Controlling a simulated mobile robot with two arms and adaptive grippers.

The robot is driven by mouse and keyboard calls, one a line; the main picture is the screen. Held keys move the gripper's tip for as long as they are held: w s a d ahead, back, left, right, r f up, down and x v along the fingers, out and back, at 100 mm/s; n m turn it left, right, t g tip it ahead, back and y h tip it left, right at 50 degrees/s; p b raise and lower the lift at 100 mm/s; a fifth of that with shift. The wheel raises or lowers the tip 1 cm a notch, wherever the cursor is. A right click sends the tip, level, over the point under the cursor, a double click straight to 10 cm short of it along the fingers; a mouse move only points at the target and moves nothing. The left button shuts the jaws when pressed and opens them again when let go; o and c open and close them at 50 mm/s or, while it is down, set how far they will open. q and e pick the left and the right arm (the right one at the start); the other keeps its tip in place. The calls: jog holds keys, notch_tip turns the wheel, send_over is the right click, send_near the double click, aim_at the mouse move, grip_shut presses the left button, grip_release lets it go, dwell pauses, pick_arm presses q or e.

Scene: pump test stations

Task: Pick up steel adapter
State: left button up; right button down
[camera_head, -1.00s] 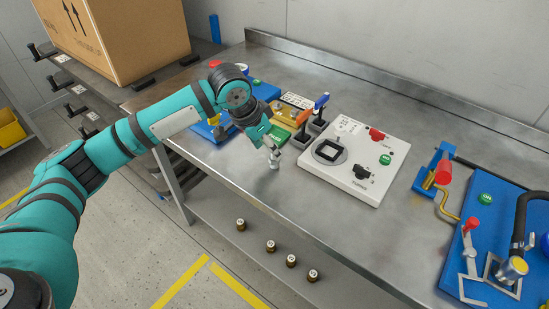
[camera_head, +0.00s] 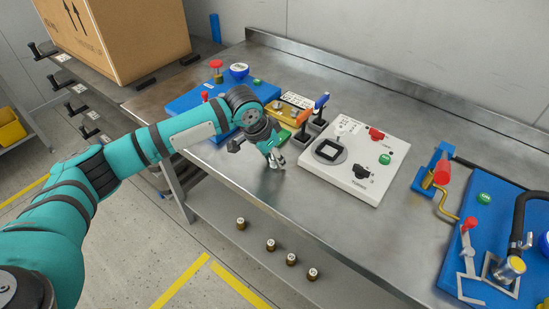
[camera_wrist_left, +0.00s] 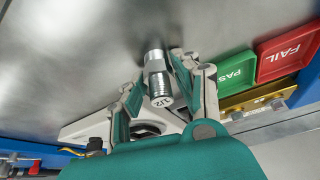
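The steel adapter (camera_wrist_left: 156,78) is a short silver cylinder marked 1/2 on the end facing the camera in the left wrist view. It stands on the metal bench, and in the head view my gripper largely hides it. My left gripper (camera_head: 277,160) is low over the bench, left of the white test panel. In the left wrist view my gripper (camera_wrist_left: 157,72) has a finger on each side of the adapter. The fingers look apart, with a narrow gap beside it; contact is not clear. My right gripper is not in view.
A green PASS tray (camera_wrist_left: 234,73) and red FAIL tray (camera_wrist_left: 283,52) lie close to the gripper's right in the wrist view. The white test panel (camera_head: 386,190) and blue pump station (camera_head: 484,205) stand to the right. Bare bench (camera_head: 275,195) lies in front.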

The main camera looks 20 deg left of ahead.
pick_arm(q)
grip_shut()
jog(key=shift+r, duration=0.15)
